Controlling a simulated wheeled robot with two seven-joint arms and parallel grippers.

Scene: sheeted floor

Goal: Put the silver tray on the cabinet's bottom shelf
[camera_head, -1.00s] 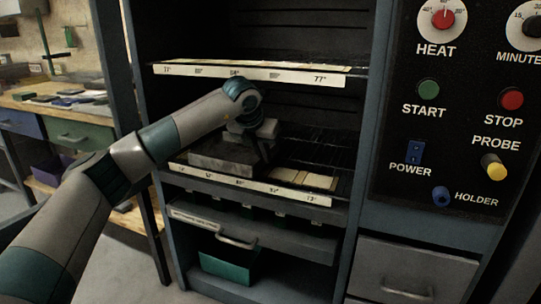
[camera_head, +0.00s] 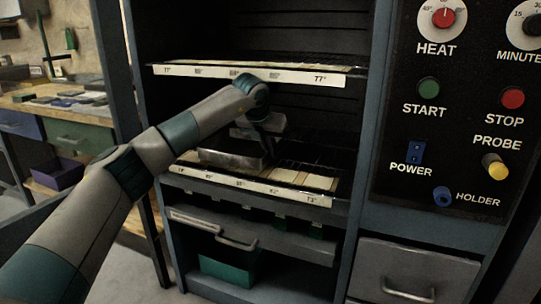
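The silver tray (camera_head: 229,158) is inside the open cabinet, just above or on the lower rack shelf (camera_head: 246,184); I cannot tell whether it touches the rack. It looks slightly tilted, and its far side is hidden by shadow and my wrist. My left gripper (camera_head: 266,147) reaches in between the two shelves and is at the tray's right end. It appears shut on the tray's edge, though the fingertips are dark and small. My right gripper is not in view.
The upper shelf (camera_head: 250,74) is close above my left wrist. Below the lower rack is a drawer with a handle (camera_head: 237,243), and a green bin (camera_head: 229,268) is under it. A control panel (camera_head: 455,110) stands at right. A workbench (camera_head: 60,105) is at left.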

